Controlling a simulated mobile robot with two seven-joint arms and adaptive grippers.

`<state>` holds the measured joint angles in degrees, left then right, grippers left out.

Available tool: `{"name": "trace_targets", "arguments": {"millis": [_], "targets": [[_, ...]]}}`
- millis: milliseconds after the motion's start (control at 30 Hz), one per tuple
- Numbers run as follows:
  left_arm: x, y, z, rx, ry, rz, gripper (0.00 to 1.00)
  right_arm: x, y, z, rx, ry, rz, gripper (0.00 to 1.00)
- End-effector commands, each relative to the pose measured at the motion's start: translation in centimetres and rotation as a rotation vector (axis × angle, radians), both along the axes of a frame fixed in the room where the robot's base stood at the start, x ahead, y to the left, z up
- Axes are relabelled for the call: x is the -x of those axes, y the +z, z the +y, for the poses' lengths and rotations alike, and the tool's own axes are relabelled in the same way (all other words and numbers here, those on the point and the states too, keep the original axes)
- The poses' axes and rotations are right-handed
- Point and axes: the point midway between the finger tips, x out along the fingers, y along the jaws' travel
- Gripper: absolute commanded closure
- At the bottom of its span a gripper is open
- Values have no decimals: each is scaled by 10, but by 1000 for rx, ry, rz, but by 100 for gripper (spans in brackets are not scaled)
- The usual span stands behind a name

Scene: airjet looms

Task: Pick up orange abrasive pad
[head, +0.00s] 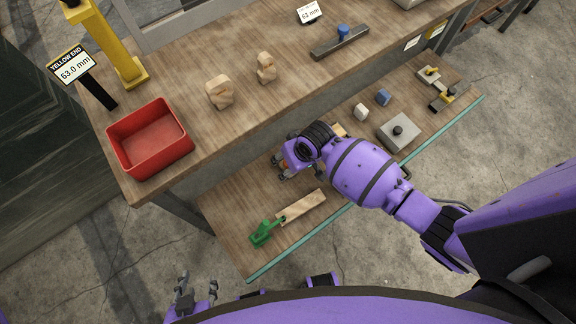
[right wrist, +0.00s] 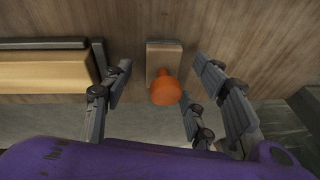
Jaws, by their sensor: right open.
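The orange abrasive pad shows in the right wrist view as a rounded orange knob (right wrist: 166,90) on a tan rectangular block (right wrist: 164,56) lying on the wooden surface. My right gripper (right wrist: 161,72) is open, with its fingers apart on either side of the pad and not visibly touching it. In the head view my right gripper (head: 284,168) is over the lower shelf, and my own arm mostly hides the pad there. My left gripper (head: 197,292) is open and empty at the bottom, away from the bench.
On the lower shelf (head: 235,205) lie a green-handled wooden tool (head: 264,232), a grey block with a black knob (head: 398,132) and small white and blue blocks. A red bin (head: 150,140) and wooden pieces stand on the upper bench. A long tan block (right wrist: 45,72) lies left of the right gripper.

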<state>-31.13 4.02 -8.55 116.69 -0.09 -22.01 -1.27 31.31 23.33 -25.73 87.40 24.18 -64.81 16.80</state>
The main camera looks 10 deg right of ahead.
Motion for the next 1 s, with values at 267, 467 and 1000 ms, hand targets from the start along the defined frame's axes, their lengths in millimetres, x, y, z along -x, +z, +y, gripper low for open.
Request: {"name": "trace_targets", "arguments": {"millis": [267,467,1000], "targets": [[-5,0,-1,1,-3,-8,60,-3,-11,3,0,1,-1,47],[-8,1,-1,1,-5,-14,60,-3,-11,3,0,1,-2,63],[-3,0,0,-1,-2,-5,60,-3,-8,2,1,0,-2,100]]}}
